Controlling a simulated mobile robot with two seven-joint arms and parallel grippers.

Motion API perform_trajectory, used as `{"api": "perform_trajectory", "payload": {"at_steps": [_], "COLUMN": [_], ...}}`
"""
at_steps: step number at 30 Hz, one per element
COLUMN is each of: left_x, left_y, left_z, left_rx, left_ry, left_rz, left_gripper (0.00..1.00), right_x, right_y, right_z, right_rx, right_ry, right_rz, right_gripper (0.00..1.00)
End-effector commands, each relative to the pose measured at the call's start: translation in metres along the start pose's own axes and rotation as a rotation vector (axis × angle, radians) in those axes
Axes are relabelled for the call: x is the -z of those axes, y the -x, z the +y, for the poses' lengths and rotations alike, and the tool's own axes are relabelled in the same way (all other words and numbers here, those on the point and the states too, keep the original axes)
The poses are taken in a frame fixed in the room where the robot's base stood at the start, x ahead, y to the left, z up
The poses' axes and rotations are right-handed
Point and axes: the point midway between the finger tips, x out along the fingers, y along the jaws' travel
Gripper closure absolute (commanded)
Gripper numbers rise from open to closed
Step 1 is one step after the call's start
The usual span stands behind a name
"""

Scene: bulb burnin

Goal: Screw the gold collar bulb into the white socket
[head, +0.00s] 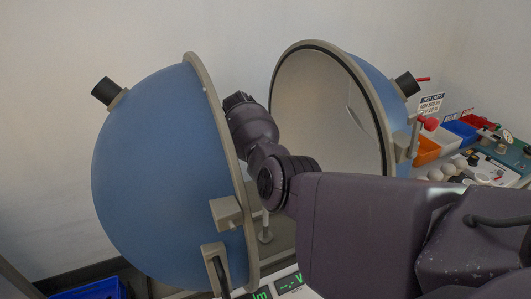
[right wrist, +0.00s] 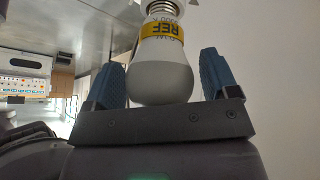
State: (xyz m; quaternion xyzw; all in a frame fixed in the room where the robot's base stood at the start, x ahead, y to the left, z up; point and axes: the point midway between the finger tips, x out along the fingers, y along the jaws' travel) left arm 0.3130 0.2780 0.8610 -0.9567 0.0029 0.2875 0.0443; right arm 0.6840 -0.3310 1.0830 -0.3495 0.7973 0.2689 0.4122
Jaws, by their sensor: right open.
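A white bulb (right wrist: 162,72) with a yellow band marked REF shows in the right wrist view, its silvery screw base toward the top edge. It lies between the two blue fingers of my right gripper (right wrist: 162,78), which is open around it with small gaps at the sides. In the head view my right arm reaches between two blue half-spheres; its gripper and the bulb there are hidden. My left gripper is out of view.
The left blue half-sphere (head: 155,170) and the right half-sphere (head: 325,105) with its pale inside stand close on both sides of my arm. At right are an orange bin (head: 426,150), a blue bin (head: 461,130) and several round white things. A lit display (head: 289,282) sits below.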

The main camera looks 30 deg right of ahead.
Motion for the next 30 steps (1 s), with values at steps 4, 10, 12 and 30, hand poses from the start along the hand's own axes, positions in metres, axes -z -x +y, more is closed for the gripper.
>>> {"api": "perform_trajectory", "payload": {"at_steps": [4, 10, 12, 30], "left_x": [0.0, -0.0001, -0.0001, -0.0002], "left_y": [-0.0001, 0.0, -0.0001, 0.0], "left_z": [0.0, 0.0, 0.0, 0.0], "left_rx": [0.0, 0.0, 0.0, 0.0], "left_ry": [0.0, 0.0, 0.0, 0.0], "left_rz": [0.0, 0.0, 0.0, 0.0], "left_gripper": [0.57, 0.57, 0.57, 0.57], "right_x": [-0.0009, -0.0004, -0.0003, 0.0006], "right_y": [-0.0009, -0.0012, -0.0007, -0.0007], "right_z": [0.0011, 0.0008, 0.0007, 0.0005], "right_rx": [0.079, 0.186, 0.226, 0.574], "right_ry": [0.126, 0.302, 0.365, 0.933], "right_rz": [0.023, 0.051, 0.061, 0.157], "right_gripper": [0.2, 0.2, 0.2, 0.2]}}
